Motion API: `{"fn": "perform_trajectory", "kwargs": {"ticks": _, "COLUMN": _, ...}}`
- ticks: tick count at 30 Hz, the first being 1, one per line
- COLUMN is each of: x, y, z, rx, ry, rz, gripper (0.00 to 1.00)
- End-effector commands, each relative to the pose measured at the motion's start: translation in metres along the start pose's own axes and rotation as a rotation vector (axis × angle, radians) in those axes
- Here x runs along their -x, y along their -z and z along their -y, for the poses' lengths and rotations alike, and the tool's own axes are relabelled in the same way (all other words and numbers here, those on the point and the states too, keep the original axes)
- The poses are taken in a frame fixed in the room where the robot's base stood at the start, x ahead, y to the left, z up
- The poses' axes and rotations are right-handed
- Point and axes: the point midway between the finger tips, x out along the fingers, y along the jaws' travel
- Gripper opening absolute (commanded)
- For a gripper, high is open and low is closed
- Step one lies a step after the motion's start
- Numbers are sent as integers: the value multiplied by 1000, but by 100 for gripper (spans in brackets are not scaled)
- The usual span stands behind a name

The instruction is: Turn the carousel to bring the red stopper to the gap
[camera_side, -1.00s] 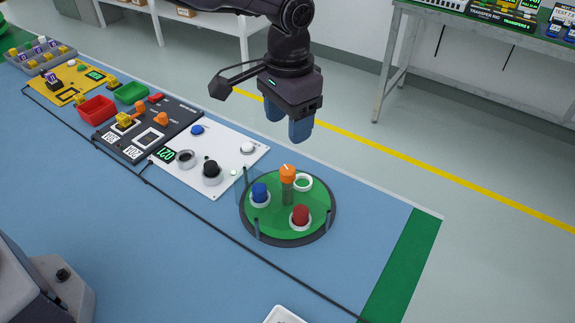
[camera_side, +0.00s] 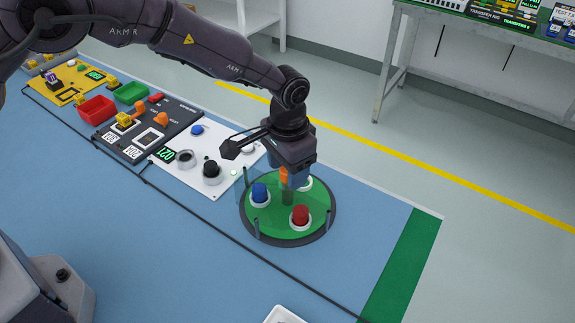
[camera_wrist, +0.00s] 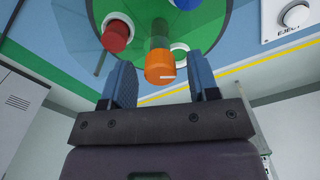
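The carousel (camera_side: 275,222) is a green disc with a dark rim on the blue table. A red stopper (camera_side: 300,215) sits in a white ring at its front right, and a blue stopper (camera_side: 259,193) at its left. Both also show in the wrist view, red (camera_wrist: 117,36) and blue (camera_wrist: 186,3). An orange knob (camera_wrist: 160,66) with a white line tops the central post. My gripper (camera_side: 291,182) is over the carousel. In the wrist view its open blue fingers (camera_wrist: 160,80) stand either side of the knob, with space visible on both sides. I cannot tell which opening is the gap.
Thin upright posts (camera_side: 257,230) and a faint clear panel (camera_side: 251,187) stand around the carousel's edge. A third white ring (camera_side: 306,183) is partly hidden behind my gripper. A white panel with a black knob (camera_side: 211,168) lies to the left. The table right of the carousel is clear.

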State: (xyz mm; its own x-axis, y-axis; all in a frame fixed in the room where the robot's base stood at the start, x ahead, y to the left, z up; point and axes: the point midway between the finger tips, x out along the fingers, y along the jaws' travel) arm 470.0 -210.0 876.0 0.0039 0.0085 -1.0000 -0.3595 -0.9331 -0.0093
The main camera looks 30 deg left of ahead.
Motion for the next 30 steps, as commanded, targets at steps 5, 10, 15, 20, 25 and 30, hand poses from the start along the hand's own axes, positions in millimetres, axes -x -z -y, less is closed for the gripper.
{"fn": "perform_trajectory", "kwargs": {"ticks": 5, "x": 0, "y": 0, "z": 0, "rx": 0, "ry": 0, "rz": 0, "gripper": 13}}
{"fn": "perform_trajectory", "kwargs": {"ticks": 10, "x": 0, "y": 0, "z": 0, "rx": 0, "ry": 0, "rz": 0, "gripper": 0}}
{"fn": "perform_trajectory", "kwargs": {"ticks": 15, "x": 1, "y": 0, "z": 0, "rx": 9, "ry": 0, "rz": 1, "gripper": 0}}
{"fn": "perform_trajectory", "kwargs": {"ticks": 20, "x": 1, "y": 0, "z": 0, "rx": 41, "ry": 0, "rz": 1, "gripper": 0}}
{"fn": "perform_trajectory", "kwargs": {"ticks": 25, "x": 1, "y": 0, "z": 0, "rx": 101, "ry": 0, "rz": 2, "gripper": 0}}
{"fn": "perform_trajectory", "kwargs": {"ticks": 30, "x": 1, "y": 0, "z": 0, "rx": 182, "ry": 1, "rz": 3, "gripper": 0}}
